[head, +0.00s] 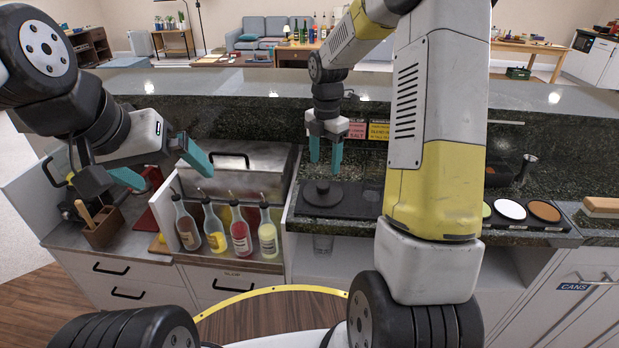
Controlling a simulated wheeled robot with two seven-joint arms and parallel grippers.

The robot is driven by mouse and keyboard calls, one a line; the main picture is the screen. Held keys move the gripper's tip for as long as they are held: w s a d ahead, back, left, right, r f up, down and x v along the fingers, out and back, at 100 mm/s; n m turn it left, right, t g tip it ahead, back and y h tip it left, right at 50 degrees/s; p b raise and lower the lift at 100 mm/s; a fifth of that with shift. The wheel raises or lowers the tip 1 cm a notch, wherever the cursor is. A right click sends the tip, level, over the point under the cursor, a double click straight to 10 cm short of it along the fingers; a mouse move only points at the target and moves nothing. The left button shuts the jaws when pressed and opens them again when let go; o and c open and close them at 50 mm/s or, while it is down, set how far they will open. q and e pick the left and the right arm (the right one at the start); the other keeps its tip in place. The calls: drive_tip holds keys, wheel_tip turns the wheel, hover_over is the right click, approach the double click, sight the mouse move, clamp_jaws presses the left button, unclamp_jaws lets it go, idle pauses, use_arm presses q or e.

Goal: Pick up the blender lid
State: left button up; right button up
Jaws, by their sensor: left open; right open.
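A round black lid with a raised knob (322,191), which looks like the blender lid, lies on a dark mat (359,203) on the counter. My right gripper (325,168) points down just above and slightly behind the lid in the picture. Its teal fingers are apart, with nothing between them; whether a fingertip touches the lid I cannot tell. My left gripper (163,168) is open and empty over the left counter, near the steel lidded bin, well away from the lid.
Several pour-spout bottles (214,228) stand in a row left of the lid. Right are a metal jigger (526,168) and a tray of coloured rounds (510,209). Salt packets (378,131) stand behind. A raised stone ledge runs along the back.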

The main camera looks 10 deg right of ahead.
sight(323, 181)
drive_tip(key=f, duration=0.6)
drive_tip(key=shift+s+a+f, duration=0.15)
drive_tip(key=shift+s, duration=0.05)
drive_tip(key=shift+c, duration=0.4)
clamp_jaws()
